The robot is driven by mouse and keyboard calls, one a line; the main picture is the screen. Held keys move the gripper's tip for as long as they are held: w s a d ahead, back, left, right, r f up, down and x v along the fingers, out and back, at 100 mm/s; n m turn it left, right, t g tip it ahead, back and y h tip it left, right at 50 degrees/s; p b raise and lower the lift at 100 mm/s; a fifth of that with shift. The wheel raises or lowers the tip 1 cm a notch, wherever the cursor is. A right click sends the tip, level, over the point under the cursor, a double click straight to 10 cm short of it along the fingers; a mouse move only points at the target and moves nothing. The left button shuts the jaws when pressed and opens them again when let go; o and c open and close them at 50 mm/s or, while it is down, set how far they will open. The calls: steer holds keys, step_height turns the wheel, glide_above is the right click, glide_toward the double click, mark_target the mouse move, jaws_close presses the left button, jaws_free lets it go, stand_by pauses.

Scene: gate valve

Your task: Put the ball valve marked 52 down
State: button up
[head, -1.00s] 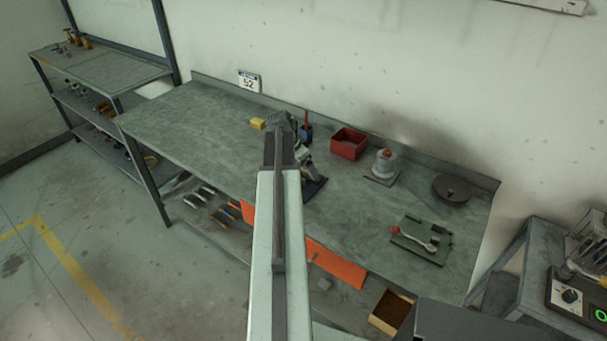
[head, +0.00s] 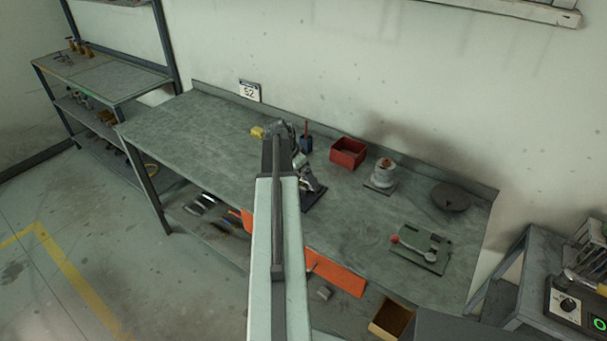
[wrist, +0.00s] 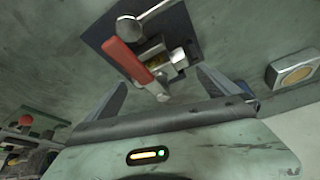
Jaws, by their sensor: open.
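The ball valve (wrist: 140,68), a grey metal body with a red lever handle, lies on a dark plate (wrist: 187,32) on the bench in the wrist view. My gripper (wrist: 160,78) is open, one finger on each side of the valve's near end. The fingers look apart from it, but I cannot tell their height above it. In the head view, the valve (head: 309,180) and the dark plate (head: 315,202) show just right of my arm, partly hidden by it.
The bench (head: 190,130) has clear room at left. Behind and right of the valve stand a blue holder (head: 306,144), a red bin (head: 347,153), a grey flanged part (head: 383,174), a dark disc (head: 451,197) and a green fixture (head: 420,249).

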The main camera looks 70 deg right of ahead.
steer(key=p+v, duration=0.7)
steer(key=v, duration=0.2)
steer(key=shift+r+p, duration=0.35)
steer(key=shift+w+a, duration=0.1)
steer(key=w+a+f+n+t+y, duration=0.1)
steer(key=w+a+n, duration=0.5)
steer(key=w+a, duration=0.8)
steer(key=w+a+n+t+y, duration=0.1)
steer(key=w+a+n, duration=0.6)
steer(key=w+a, duration=0.75)
steer(key=a+n+y, duration=0.1)
steer(key=a+n, duration=1)
steer(key=a, duration=2.4)
steer(key=shift+f+n+y, duration=0.3)
steer(key=shift+f+y, duration=0.1)
